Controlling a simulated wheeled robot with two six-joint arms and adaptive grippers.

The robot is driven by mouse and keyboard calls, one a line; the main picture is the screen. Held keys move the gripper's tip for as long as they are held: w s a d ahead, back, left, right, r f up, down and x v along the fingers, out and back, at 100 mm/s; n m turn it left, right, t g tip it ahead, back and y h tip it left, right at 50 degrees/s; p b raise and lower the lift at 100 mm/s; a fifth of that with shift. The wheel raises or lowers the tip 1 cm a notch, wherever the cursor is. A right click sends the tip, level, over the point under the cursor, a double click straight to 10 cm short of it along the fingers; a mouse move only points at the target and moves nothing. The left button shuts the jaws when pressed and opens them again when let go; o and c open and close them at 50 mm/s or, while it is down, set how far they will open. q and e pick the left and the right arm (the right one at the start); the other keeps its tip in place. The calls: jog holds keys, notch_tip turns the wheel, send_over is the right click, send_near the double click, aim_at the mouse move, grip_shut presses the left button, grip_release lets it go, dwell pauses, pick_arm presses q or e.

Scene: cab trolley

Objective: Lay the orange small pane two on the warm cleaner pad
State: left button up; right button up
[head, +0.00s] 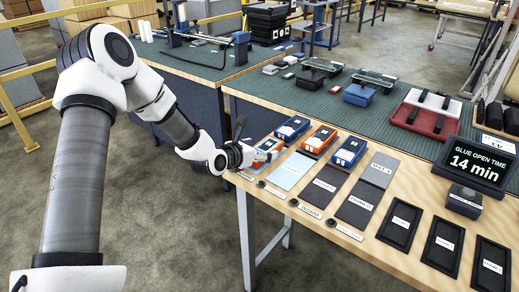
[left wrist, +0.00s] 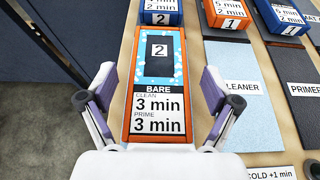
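The orange small pane two (left wrist: 158,100) lies flat on the wooden bench. It has a light-blue face, a dark square marked 2 and a BARE label. In the head view, the pane (head: 269,144) is partly hidden by my left gripper (head: 262,155). In the left wrist view, my left gripper (left wrist: 158,90) is open, with one finger on each side of the pane and gaps to both its edges. A light-blue pad (left wrist: 232,68) labelled CLEANER lies right of the pane; it also shows in the head view (head: 291,170). My right gripper is out of view.
Other panes (head: 319,139) lie behind the pads. A dark primer pad (left wrist: 290,60) lies right of the cleaner pad. A card reading COLD +1 min (left wrist: 272,172) lies at the near edge. Black trays (head: 443,245) and a timer display (head: 476,163) stand at the right.

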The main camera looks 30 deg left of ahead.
pick_arm(q)
jog(key=shift+r, duration=0.1)
jog(key=shift+r+p, duration=0.15)
jog(key=shift+p, duration=0.15)
jog(key=p+v, duration=0.1)
jog(key=v, duration=0.4)
jog(key=p+v, duration=0.2)
jog(key=v, duration=0.3)
jog(key=shift+s+a+r, duration=0.1)
jog(key=shift+s+r, duration=0.1)
jog(key=shift+r, duration=0.15)
jog(key=shift+s+p, duration=0.6)
jog(key=shift+s, duration=0.1)
